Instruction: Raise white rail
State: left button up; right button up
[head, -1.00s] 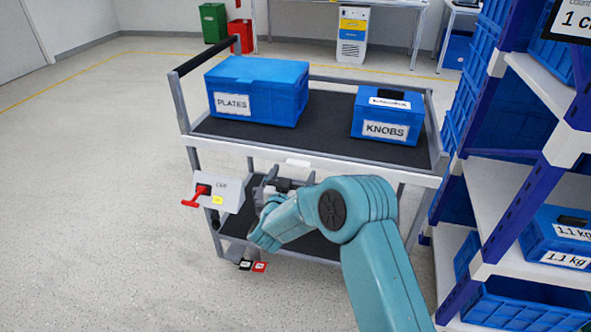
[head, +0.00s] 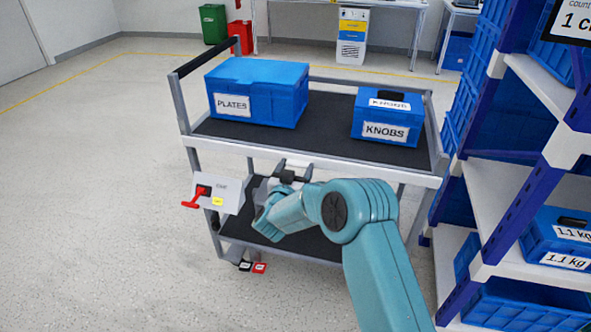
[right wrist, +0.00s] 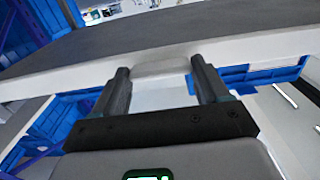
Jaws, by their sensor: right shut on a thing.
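The white rail (head: 360,171) runs along the front edge of the cart's dark top shelf. It also crosses the right wrist view (right wrist: 260,50). A small pale tab (right wrist: 160,68) sticks out from its front. My right gripper (head: 293,168) is at the middle of the rail, its two fingers on either side of the tab. In the right wrist view its fingertips (right wrist: 158,78) are shut on the tab. The tab is mostly hidden by the gripper in the head view. My left gripper is not in view.
A blue PLATES box (head: 262,90) and a blue KNOBS box (head: 387,117) stand on the cart. A grey switch box (head: 228,193) with a red handle (head: 194,200) is at the cart's left front. Blue-framed shelving (head: 500,215) stands close at right. Floor at left is clear.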

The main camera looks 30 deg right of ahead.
notch_tip(320, 180, up, 7)
jog(key=p, duration=0.2)
jog(key=shift+p, duration=0.35)
jog(key=o, duration=1.5)
jog(key=v, duration=1.6)
jog(key=shift+s+a, duration=0.15)
jog(key=shift+s, duration=0.05)
